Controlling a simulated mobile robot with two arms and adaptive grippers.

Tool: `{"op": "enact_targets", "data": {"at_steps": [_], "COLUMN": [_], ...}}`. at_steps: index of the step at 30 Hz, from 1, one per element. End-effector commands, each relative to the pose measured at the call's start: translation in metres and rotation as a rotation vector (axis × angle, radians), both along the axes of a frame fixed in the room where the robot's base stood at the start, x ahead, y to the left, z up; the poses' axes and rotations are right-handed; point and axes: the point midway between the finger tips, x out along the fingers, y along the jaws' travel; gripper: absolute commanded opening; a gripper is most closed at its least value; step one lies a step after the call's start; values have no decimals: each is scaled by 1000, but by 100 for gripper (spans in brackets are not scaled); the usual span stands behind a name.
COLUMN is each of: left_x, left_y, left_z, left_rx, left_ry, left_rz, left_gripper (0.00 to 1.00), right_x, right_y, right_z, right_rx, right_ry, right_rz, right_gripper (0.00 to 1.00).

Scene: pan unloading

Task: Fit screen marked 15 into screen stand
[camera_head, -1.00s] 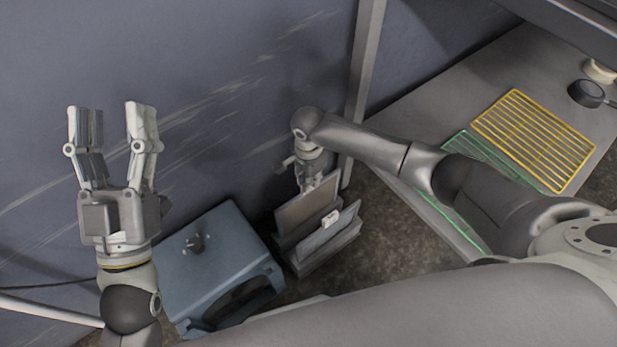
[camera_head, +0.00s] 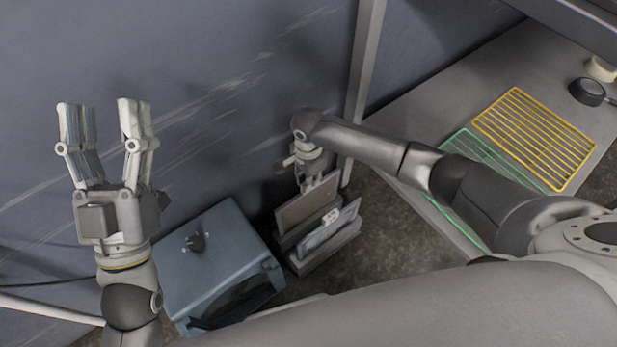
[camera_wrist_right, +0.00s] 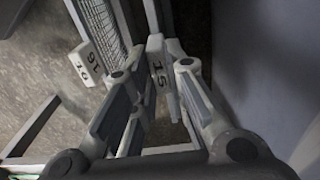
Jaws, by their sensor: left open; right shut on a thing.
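My right gripper (camera_head: 318,182) points down and is shut on the upper edge of a grey screen (camera_head: 305,208). In the right wrist view, the fingers (camera_wrist_right: 160,88) close around this screen's pale tag marked 15 (camera_wrist_right: 158,66). A second screen (camera_head: 325,232) stands upright in front of it in the screen stand (camera_head: 325,253). Its tag (camera_wrist_right: 89,63) seems to read 16. The held screen is upright at the rear of the stand. Its lower edge is hidden, so I cannot tell whether it is seated. My left gripper (camera_head: 106,115) is open, empty and raised at the left.
A blue-grey box (camera_head: 222,262) with a dark knob stands left of the stand. A grey wall (camera_head: 220,70) and a metal post (camera_head: 364,75) are close behind. A table (camera_head: 535,60) at the right carries yellow (camera_head: 535,140) and green (camera_head: 465,150) wire racks.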

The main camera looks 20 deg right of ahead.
Motion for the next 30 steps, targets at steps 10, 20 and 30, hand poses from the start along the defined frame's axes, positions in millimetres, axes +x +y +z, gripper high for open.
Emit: {"op": "enact_targets", "data": {"at_steps": [10,20,30], "left_x": [-3,-7,-11], "left_y": [0,1,1], "left_z": [4,8,10], "left_rx": [-8,-16,-24], "left_ry": [-27,-55,-79], "left_rz": [-2,-3,-5], "left_gripper": [53,53,53], "right_x": [0,0,0], "right_y": [0,0,0], "right_z": [-3,-6,-10], "right_rx": [1,1,1], "right_ry": [-1,0,0], "right_rz": [0,-1,-1], "right_gripper": [0,0,0]}}
